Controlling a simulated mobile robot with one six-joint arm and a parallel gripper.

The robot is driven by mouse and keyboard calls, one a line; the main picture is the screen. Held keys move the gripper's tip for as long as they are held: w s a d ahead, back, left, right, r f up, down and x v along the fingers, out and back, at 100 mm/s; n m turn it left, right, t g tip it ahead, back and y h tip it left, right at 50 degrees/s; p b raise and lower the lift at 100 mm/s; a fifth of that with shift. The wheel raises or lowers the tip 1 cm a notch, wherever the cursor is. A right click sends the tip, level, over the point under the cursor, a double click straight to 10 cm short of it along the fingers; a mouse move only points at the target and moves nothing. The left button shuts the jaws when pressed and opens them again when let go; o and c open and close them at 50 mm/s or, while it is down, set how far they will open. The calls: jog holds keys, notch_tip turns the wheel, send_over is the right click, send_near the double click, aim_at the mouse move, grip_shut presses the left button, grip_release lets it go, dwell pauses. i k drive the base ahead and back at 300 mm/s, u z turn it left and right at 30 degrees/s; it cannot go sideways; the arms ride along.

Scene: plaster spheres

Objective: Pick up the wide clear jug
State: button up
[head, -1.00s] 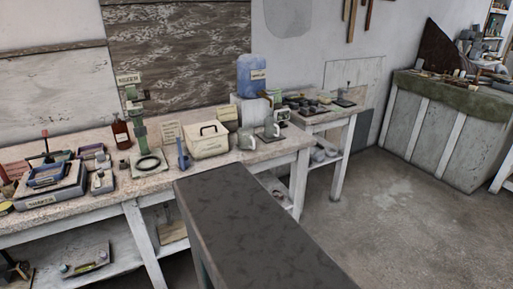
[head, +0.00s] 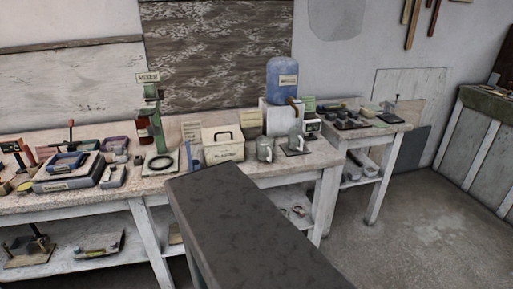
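Two small greyish, see-through-looking jugs with handles stand near the right end of the long bench. The left jug (head: 265,149) stands on the bench top beside a cream box. The right jug (head: 295,142) stands on a dark flat plate, below the tap of a blue water container. At this size I cannot tell for sure which of them is the wide clear jug. My gripper is not in view.
The long bench (head: 320,158) also carries a blue container (head: 282,80), a cream box (head: 223,147) and a green mixer (head: 152,120). A dark-topped slab (head: 245,225) fills the lower middle, in front of the bench. Open floor (head: 420,235) lies to the right.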

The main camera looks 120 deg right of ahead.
aim_at(266, 151)
jog(key=u, duration=0.1)
jog(key=k, duration=1.45)
jog(key=z, duration=0.8)
jog(key=k, duration=0.45)
jog(key=z, duration=0.65)
jog(key=k, duration=0.9)
jog(key=u, duration=0.2)
jog(key=i, duration=0.3)
jog(key=z, duration=0.05)
